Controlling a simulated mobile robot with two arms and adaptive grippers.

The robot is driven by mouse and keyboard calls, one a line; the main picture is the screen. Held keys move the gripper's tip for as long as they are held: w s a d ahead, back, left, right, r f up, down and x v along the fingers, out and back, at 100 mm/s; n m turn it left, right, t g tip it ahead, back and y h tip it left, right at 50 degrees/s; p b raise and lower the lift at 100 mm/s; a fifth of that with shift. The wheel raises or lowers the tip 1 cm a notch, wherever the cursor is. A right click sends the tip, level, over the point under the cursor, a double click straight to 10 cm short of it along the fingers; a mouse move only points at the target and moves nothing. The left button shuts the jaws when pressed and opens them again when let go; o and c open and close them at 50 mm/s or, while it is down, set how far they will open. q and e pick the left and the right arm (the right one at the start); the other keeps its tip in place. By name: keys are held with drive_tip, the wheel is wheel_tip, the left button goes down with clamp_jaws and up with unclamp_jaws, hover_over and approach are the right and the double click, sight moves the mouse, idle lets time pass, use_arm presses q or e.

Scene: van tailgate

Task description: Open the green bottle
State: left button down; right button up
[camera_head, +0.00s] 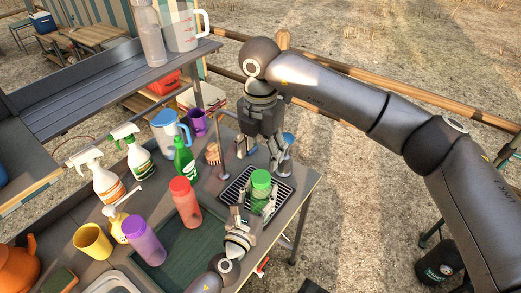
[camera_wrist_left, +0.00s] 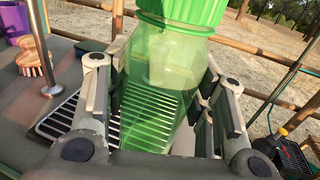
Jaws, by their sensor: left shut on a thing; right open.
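The green bottle is translucent with a bright green screw cap (camera_head: 261,178). It stands upright over a dark slatted grate at the right end of the counter. My left gripper (camera_head: 254,208) comes in from below and is shut on the bottle's body (camera_head: 258,196). In the left wrist view, the bottle body (camera_wrist_left: 160,75) sits between the two fingers, and the ribbed cap (camera_wrist_left: 185,10) is cut off by the top edge. My right gripper (camera_head: 262,157) points down with its fingers apart, just beyond the cap. It is empty and looks clear of the cap.
The slatted grate (camera_head: 232,196) lies under the bottle. To the left stand a red bottle (camera_head: 185,203), a dark green bottle (camera_head: 183,160), a purple bottle (camera_head: 143,240), spray bottles (camera_head: 105,180) and a blue pitcher (camera_head: 168,133). A brush (camera_head: 213,155) stands near my right gripper.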

sight(260, 177)
drive_tip(key=m, duration=0.5)
drive_tip(key=shift+f, duration=4.05)
